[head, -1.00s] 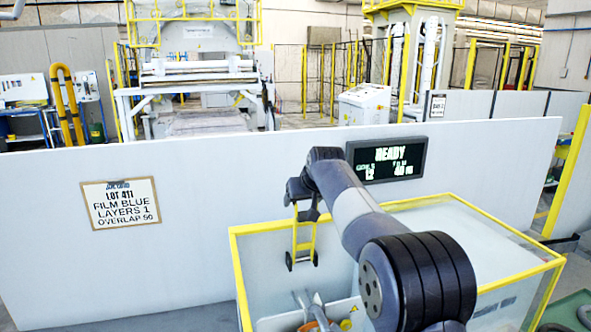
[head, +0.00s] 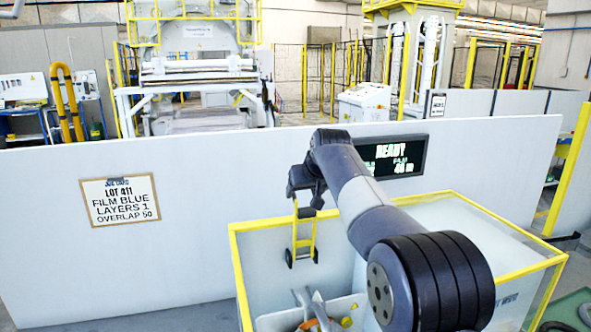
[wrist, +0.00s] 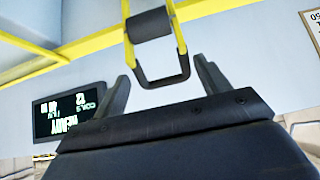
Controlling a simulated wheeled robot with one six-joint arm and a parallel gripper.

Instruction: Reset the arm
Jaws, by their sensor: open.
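The frame's dark loop handle (wrist: 165,82) shows between the fingers, with a visible space on each side. I see nothing held. The wrist view is upside down; I cannot tell how far the handle is from the fingers in depth.
A yellow-edged enclosure (head: 236,262) surrounds the frame; a white tray (head: 272,322) with tools lies inside. A low grey wall (head: 200,245) carries a job sheet (head: 120,202), reading film blue, layers 1, overlap 50, and a READY display (head: 408,152), partly behind my arm. Wrapping machinery (head: 200,75) stands beyond.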

